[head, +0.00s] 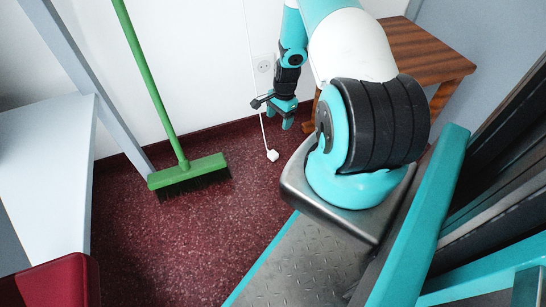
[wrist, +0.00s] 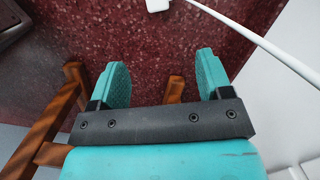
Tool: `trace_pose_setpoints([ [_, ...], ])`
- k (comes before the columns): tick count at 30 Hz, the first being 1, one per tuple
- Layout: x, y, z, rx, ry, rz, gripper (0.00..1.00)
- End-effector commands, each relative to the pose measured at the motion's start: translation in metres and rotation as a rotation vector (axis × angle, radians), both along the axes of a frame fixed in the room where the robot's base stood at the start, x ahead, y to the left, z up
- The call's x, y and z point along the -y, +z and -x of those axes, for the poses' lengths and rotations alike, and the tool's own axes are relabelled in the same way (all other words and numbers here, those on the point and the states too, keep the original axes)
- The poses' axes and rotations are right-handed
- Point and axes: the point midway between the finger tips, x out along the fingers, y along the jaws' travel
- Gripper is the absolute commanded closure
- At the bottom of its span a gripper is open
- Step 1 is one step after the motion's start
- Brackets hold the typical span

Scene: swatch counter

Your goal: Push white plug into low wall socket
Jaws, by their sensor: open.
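The white plug (head: 272,155) is at the lower end of a white cord, over the dark red floor. I cannot tell whether it rests on the floor. In the wrist view the plug (wrist: 157,5) is cut by the top edge, ahead of my fingertips and apart from them. The wall socket (head: 264,66) is a white plate low on the white wall, above and behind my gripper. My gripper (head: 279,117) points down near the wall, above the plug in the picture. In the wrist view my gripper (wrist: 160,62) is open, with nothing between its two teal fingers.
The cord (head: 251,60) runs down the wall past my gripper. A wooden stool (head: 425,50) stands right, its legs close to the gripper in the wrist view. A green broom (head: 188,172) leans on the wall at left, beside a white table (head: 45,150). Floor between is clear.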

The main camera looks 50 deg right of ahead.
Motion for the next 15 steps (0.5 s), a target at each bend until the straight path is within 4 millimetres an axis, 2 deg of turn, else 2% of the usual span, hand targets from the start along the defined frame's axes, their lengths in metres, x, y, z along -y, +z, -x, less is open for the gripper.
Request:
trace_pose_setpoints([
  [5,-0.004,-0.025,0.0,-0.001,0.002,-0.002,0.28],
  [15,-0.015,-0.099,-0.002,-0.001,0.002,-0.002,0.28],
])
